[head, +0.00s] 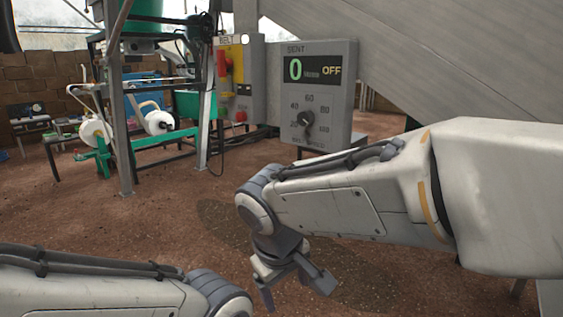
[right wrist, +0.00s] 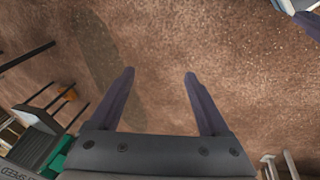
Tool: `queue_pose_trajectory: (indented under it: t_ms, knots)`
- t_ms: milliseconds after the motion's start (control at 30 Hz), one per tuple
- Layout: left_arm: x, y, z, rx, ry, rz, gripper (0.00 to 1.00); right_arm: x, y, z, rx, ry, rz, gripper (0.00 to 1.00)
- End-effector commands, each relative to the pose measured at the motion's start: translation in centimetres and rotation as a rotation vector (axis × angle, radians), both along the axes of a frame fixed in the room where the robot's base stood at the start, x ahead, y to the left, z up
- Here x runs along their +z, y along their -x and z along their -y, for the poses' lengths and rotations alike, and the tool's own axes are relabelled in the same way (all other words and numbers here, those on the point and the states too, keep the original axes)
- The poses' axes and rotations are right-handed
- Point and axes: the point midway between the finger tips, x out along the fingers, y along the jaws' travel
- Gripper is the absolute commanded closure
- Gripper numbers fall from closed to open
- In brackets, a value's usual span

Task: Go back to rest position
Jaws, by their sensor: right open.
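My right gripper (head: 296,288) hangs below its bent wrist in the lower middle of the head view, pointing down over the floor. In the right wrist view its two dark fingers (right wrist: 158,88) stand apart with only brown floor between them, so it is open and empty. My left arm comes in at the lower left of the head view. Its gripper lies outside the frame.
A grey control box (head: 330,95) with a dial, a green 0 and OFF stands beyond my right arm. A yellow panel with a red handle (head: 226,78) is beside it. A metal frame machine (head: 125,110) stands at left. Brown floor (head: 120,225) is open between.

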Motion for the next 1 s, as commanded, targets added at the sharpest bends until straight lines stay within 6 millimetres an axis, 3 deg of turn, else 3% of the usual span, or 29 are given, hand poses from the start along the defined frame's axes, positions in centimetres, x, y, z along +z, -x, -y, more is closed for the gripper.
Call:
queue_pose_trajectory:
  t_ms: [33,100,400,767,1000]
  knots:
    - [0.6,0.0,0.0,0.0,0.0,0.0,0.5,-0.7,2.8,0.7,0.009,-0.027,-0.052,0.2]
    - [0.8,0.0,0.0,0.0,0.0,0.0,0.5,-2.0,6.0,1.4,0.017,-0.062,-0.117,0.2]
    - [1.9,0.0,0.0,0.0,0.0,0.0,0.5,-6.1,16.9,4.1,0.009,-0.189,-0.308,0.2]
    - [11.2,0.0,0.0,0.0,0.0,0.0,0.5,3.3,16.6,3.9,0.009,-0.186,-0.307,0.2]
    - [19.7,0.0,0.0,0.0,0.0,0.0,0.5,11.8,16.6,3.9,0.009,-0.185,-0.307,0.2]
